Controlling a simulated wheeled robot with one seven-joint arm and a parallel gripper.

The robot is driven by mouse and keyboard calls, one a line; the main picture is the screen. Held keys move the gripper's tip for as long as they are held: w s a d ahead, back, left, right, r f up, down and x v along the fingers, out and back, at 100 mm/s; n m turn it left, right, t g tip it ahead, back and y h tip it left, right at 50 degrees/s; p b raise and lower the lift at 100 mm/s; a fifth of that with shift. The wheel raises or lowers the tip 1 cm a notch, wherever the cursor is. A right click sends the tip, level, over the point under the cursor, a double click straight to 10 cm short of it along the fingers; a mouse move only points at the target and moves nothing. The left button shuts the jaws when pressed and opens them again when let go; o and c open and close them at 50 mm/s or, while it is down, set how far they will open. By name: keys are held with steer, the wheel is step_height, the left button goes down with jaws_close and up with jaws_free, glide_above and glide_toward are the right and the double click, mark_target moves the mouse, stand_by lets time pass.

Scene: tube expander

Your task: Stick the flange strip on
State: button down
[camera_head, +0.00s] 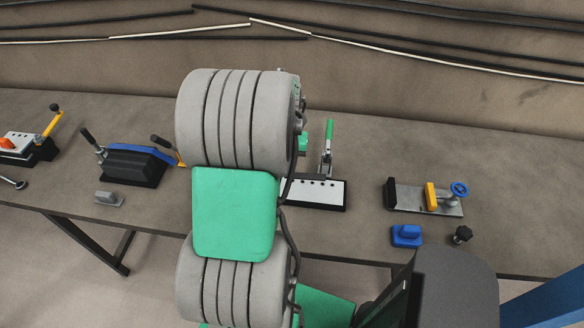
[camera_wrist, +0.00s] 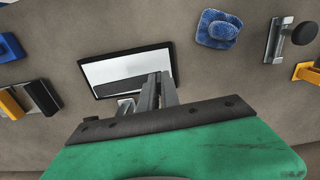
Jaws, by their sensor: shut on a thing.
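My gripper (camera_wrist: 159,76) shows in the wrist view as two grey fingers close together, tips over a light panel (camera_wrist: 152,62) with a black rim. A dark strip (camera_wrist: 118,88) reaches left from beside the fingertips, across the panel. It looks like the flange strip, held at the tips; its grip point is hidden. Whether it touches the panel I cannot tell. In the head view my arm hides the gripper. There a white plate with holes (camera_head: 328,191) on a black base stands behind my arm, with a green-handled clamp (camera_head: 328,140) at its back.
On the left are a black-and-blue fixture (camera_head: 135,167) and a small grey block (camera_head: 108,198).

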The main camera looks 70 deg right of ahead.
mark_target(293, 192)
steer(key=shift+s+d+f+m, duration=0.15)
steer(key=shift+s+m, duration=0.05)
steer(key=shift+s, duration=0.4)
steer(key=shift+s+d+f+m, duration=0.1)
steer(key=shift+s+d+m, duration=0.1)
steer(key=shift+s, duration=0.35)
steer(key=shift+a, duration=0.15)
steer(key=shift+a+f+b, duration=0.1)
steer(key=shift+f+b, duration=0.2)
steer(key=shift+f, duration=0.1)
steer(key=shift+f+b, duration=1.8)
steer(key=shift+f, duration=0.9)
steer(key=shift+w+f+b, duration=0.1)
steer(key=shift+f+b, duration=0.2)
steer(key=shift+f, duration=0.1)
steer(key=c, duration=1.5)
jaws_free()
